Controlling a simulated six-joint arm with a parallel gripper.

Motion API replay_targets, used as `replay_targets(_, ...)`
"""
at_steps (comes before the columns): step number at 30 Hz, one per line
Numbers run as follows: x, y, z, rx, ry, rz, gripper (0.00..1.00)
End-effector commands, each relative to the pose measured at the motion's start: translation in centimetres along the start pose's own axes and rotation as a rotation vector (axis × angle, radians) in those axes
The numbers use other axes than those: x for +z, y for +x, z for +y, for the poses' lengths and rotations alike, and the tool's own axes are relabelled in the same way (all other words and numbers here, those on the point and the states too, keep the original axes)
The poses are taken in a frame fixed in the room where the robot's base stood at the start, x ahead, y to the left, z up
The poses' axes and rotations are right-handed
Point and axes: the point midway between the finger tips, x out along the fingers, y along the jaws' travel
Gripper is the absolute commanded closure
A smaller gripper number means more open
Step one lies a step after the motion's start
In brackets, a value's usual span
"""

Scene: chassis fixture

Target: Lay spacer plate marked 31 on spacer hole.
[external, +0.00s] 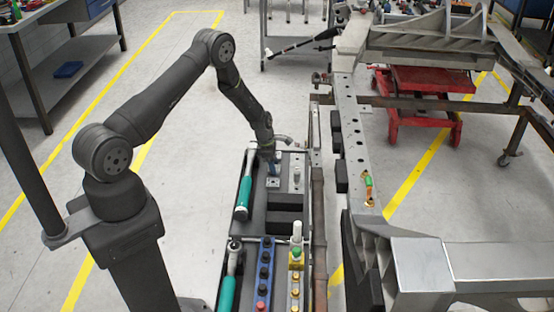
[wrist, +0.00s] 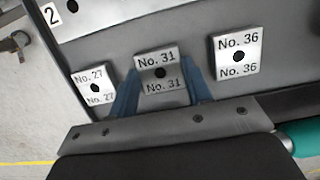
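The spacer plate marked 31 (wrist: 160,62) lies in the middle of a row of three small plates in the wrist view. It is grey, with a dark hole between its two printed labels. The blue fingers of my gripper (wrist: 164,84) stand on either side of it, close to its edges. Contact is not clear, and the plate looks level with its row. In the external view, my gripper (external: 272,174) points down low over the tray. The row of dark holes on the chassis beam (external: 350,130) lies to the right; I cannot tell which is the spacer hole.
Plates marked 27 (wrist: 94,88) and 36 (wrist: 236,55) lie on either side. A teal-handled tool (external: 244,190) lies left of my gripper. Dark blocks (external: 286,200) sit in front. A green-and-orange part (external: 368,186) sits on the beam.

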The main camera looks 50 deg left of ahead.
Motion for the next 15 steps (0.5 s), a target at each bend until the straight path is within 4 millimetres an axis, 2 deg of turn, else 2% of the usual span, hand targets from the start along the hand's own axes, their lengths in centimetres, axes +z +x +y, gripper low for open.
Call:
replay_targets(5, 0.1, -0.2, 0.0, 0.001, 0.0, -0.001, 0.91)
replay_targets(15, 0.7, -2.7, 0.1, 0.002, 0.001, -0.001, 0.91)
